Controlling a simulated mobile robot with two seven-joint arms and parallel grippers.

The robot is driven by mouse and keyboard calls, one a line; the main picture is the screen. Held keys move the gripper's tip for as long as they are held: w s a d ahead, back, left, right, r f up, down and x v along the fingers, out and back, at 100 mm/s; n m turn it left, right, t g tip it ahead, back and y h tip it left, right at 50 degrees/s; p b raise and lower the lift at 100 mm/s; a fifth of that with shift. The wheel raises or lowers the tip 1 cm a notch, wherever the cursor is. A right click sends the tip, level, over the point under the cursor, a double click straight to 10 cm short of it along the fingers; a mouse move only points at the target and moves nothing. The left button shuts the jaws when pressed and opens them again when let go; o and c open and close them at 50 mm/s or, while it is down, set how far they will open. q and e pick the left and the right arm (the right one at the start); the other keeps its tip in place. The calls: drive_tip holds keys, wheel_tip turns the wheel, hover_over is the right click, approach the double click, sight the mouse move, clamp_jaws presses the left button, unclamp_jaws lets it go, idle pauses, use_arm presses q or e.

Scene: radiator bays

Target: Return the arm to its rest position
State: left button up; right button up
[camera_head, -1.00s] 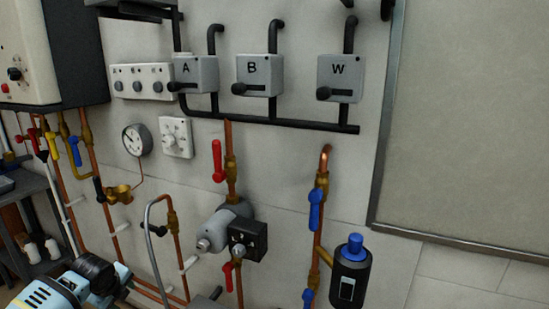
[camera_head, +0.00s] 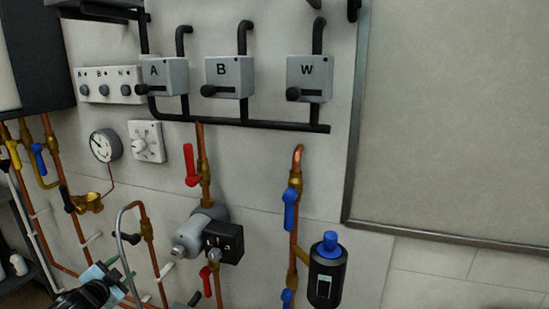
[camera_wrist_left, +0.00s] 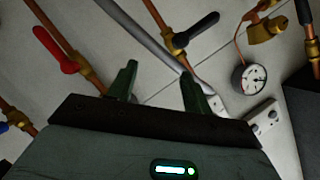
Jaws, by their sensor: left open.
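My left gripper (camera_head: 112,276) is low at the left of the head view, in front of the copper pipes. The left wrist view shows its two dark green fingers (camera_wrist_left: 160,86) spread apart with nothing held between them. A grey bent pipe (camera_wrist_left: 150,45) runs behind the fingers in that view, with a black-handled valve (camera_wrist_left: 193,33) beyond. My right gripper is not in view.
A red-handled valve (camera_head: 190,165), a grey pump (camera_head: 202,229) and a black canister with a blue cap (camera_head: 327,272) are on the pipework right of my gripper. A round gauge (camera_head: 106,145) is above. Switch boxes A, B and W (camera_head: 309,78) line the wall.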

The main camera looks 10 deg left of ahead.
use_arm(q)
drive_tip(key=s+d+f+n+g+h, duration=0.1)
drive_tip(key=s+d+f+h, duration=0.1)
drive_tip(key=s+d+f, duration=0.55)
drive_tip(key=s+d+f+g+h, duration=0.1)
drive_tip(key=s+d+f, duration=0.4)
drive_tip(key=d+f, duration=0.45)
drive_tip(key=s+d+f+n+g+h, duration=0.1)
drive_tip(key=s+d+f, duration=0.1)
drive_tip(key=s+d, duration=0.6)
drive_tip(key=s+d+f+n+g+h, duration=0.1)
drive_tip(key=s+d+f+n, duration=0.1)
drive_tip(key=s+d, duration=0.7)
drive_tip(key=shift+s+d+f+n+g+h, duration=0.2)
drive_tip(key=shift+s+d+n+g+h, duration=0.1)
drive_tip(key=shift+d, duration=0.65)
drive_tip(key=shift+c, duration=1.4)
drive_tip(key=shift+a, duration=0.15)
